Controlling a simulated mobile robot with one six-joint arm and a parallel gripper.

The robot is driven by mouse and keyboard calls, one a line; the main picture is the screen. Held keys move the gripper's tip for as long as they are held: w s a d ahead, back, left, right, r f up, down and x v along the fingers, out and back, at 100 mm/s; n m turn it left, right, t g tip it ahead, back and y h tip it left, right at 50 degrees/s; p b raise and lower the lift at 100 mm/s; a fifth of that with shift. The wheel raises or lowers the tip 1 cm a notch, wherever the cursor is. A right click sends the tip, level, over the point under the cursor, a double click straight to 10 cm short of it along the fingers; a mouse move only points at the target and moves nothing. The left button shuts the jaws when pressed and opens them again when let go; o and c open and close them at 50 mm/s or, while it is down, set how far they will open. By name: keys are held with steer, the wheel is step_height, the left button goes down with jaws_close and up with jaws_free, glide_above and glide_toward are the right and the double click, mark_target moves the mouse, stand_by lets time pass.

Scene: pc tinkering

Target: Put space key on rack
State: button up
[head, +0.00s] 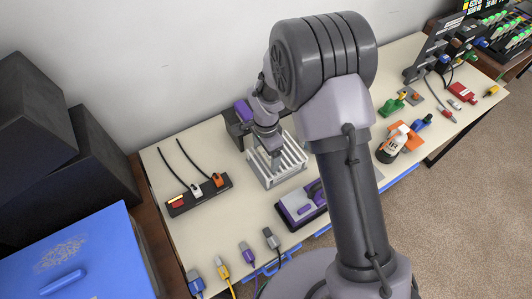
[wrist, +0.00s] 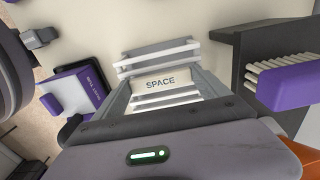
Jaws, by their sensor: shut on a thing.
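The white space key (wrist: 160,82), with "SPACE" printed on it, lies between the fingers of my gripper (wrist: 162,88) in the wrist view. My gripper is shut on it. The light slatted rack (wrist: 155,50) shows just beyond and below the key, with its slats roughly parallel to it. I cannot tell whether the key touches the slats. In the head view my gripper (head: 268,145) is directly above the rack (head: 287,170), which stands on the table. The key cannot be made out in the head view.
A purple-handled brush (wrist: 292,86) on a dark stand (wrist: 240,48) is close beside the rack. A purple and grey device (head: 300,207) lies in front of the rack. A power strip (head: 198,195) and several cable plugs are to the left on the table (head: 222,222).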

steer(key=o, duration=1.1)
steer(key=shift+f, duration=0.1)
steer(key=shift+o, duration=0.2)
step_height(320, 180, up, 12)
steer(key=r+p, duration=0.1)
steer(key=p, duration=0.3)
step_height(320, 180, up, 12)
steer(key=n+t+y, duration=0.1)
steer(key=n+t, duration=0.1)
glide_above(266, 156)
steer(key=s+d, duration=0.4)
steer(key=d, duration=0.1)
steer(key=s+d+r+n+t, duration=0.1)
steer(key=s+d+r, duration=0.1)
steer(key=s, duration=0.4)
steer(key=s+d+r+n+t, duration=0.1)
steer(key=s+d+r+n, duration=0.1)
steer(key=s+r, duration=0.3)
steer(key=s+d+r+n+t+y, duration=0.1)
steer(key=s+d+r, duration=0.2)
steer(key=s, duration=0.3)
steer(key=shift+s+d+r+n+t, duration=0.25)
steer(key=shift+s+d+n+t, duration=0.05)
steer(key=shift+s+n+t, duration=0.1)
